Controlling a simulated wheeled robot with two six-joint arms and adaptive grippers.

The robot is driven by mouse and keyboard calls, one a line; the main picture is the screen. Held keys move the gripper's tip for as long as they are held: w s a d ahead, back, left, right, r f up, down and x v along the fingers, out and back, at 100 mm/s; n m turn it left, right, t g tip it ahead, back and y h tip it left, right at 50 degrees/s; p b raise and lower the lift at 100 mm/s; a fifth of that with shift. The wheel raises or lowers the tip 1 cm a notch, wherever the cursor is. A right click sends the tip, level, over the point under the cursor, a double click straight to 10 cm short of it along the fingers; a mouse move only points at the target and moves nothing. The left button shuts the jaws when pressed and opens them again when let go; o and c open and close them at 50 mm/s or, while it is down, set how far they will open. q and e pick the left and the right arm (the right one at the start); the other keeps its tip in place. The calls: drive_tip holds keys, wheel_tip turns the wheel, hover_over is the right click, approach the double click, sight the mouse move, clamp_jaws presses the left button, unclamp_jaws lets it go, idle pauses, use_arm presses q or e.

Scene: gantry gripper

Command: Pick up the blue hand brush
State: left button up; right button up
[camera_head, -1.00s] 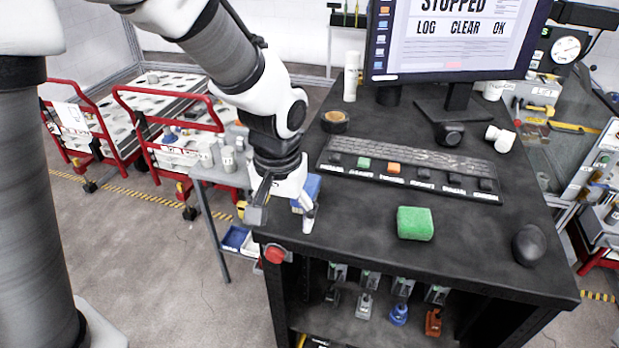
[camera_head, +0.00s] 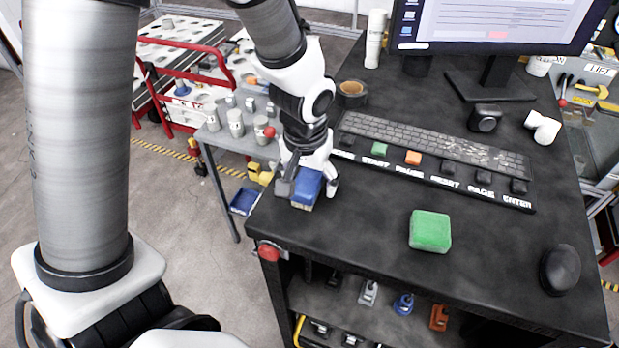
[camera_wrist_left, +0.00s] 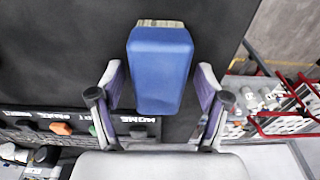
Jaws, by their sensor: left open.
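The blue hand brush (camera_head: 306,188) lies on the left end of the dark workbench top, near its left edge. In the left wrist view the brush (camera_wrist_left: 160,68) is a blue block with a strip of pale bristles at its far end. My left gripper (camera_head: 308,190) is open and points down over the brush, with one finger on each side. In the left wrist view the fingers of my left gripper (camera_wrist_left: 158,92) flank the near part of the brush, with gaps on both sides. My right gripper is not in view.
A green sponge (camera_head: 430,231), a black mouse (camera_head: 559,270) and a keyboard (camera_head: 440,147) are on the bench. A button strip (camera_head: 430,172) runs in front of the keyboard. A tape roll (camera_head: 352,92) is behind the gripper. A red button (camera_head: 268,251) is on the front edge.

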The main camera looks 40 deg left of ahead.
use_arm(q)
drive_tip(key=shift+w, duration=0.15)
drive_tip(key=shift+s+d+r, duration=0.2)
drive_tip(key=shift+s+d, duration=0.05)
drive_tip(key=shift+s, duration=0.4)
drive_tip(key=shift+w+a+f, duration=0.15)
drive_tip(key=shift+w+f, duration=0.2)
drive_tip(key=shift+w, duration=0.05)
drive_tip(key=shift+s, duration=0.15)
drive_tip(key=shift+s+r, duration=0.1)
drive_tip(key=c, duration=1.3)
